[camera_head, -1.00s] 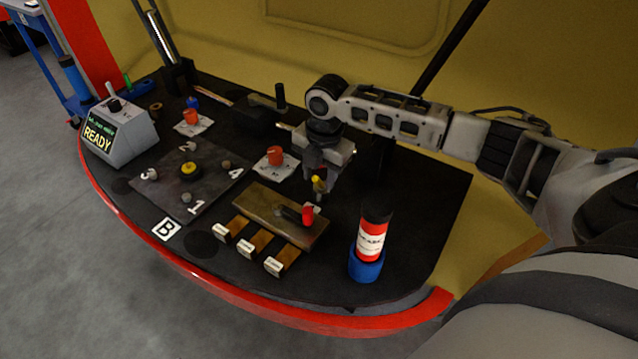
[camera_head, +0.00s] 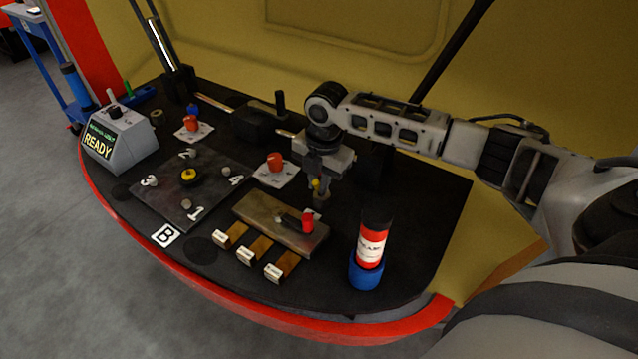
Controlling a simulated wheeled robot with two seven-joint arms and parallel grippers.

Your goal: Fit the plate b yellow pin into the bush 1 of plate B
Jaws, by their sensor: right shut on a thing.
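My right gripper (camera_head: 321,182) is shut on a small pin with a yellow part (camera_head: 316,185), held upright over the dark table right of the wooden block. The lower end of the pin is dark and small. Plate B (camera_head: 165,201) is a dark square plate at the left with painted numbers 1 to 4. Bush 1 (camera_head: 197,200) is a small grey stub by the number 1, well left of my gripper. A yellow-and-black round part (camera_head: 188,176) sits at the plate's middle. My left gripper is not in view.
A red-and-white bottle (camera_head: 373,245) stands in a blue holder in front. The READY box (camera_head: 122,140) is far left.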

